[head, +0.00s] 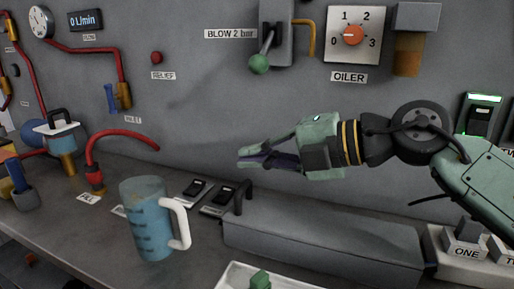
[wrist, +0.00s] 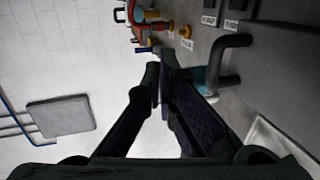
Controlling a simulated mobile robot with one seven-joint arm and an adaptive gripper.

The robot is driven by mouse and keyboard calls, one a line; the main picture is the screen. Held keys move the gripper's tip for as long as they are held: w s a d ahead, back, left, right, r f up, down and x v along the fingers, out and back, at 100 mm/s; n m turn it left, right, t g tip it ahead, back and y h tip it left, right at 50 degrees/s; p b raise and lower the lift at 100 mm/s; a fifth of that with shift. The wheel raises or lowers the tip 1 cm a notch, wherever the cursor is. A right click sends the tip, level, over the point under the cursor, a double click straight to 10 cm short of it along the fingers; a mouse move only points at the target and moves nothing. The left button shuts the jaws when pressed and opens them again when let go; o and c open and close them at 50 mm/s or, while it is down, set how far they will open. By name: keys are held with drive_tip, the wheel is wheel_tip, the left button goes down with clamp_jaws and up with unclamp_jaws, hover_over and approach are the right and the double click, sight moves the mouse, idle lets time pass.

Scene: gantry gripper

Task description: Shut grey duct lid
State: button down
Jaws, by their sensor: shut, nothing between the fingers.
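The grey duct (head: 320,246) is a long box on the bench, and its grey lid (head: 325,218) runs along its top. A dark bar handle (head: 238,200) stands up at its left end. From this angle I cannot tell how far the lid is open. My gripper (head: 247,157) is shut and empty, pointing left in the air above the handle, apart from it. In the wrist view the shut fingertips (wrist: 162,72) are in the middle, with the dark handle (wrist: 232,58) and grey lid (wrist: 285,65) to their right.
A blue jug (head: 146,222) with a white handle stands left of the duct. A white tray (head: 235,277) with a green block (head: 260,279) is in front. Black switches (head: 194,189) lie behind the jug. A green-knobbed lever (head: 259,64) hangs on the wall above my gripper.

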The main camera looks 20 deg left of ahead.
drive_tip(key=b, duration=0.2)
hover_over(249, 207)
drive_tip(key=shift+f, duration=2.15)
wheel_tip(249, 207, up, 14)
drive_tip(key=d+p, duration=0.2)
drive_tip(key=shift+s+d, duration=0.3)
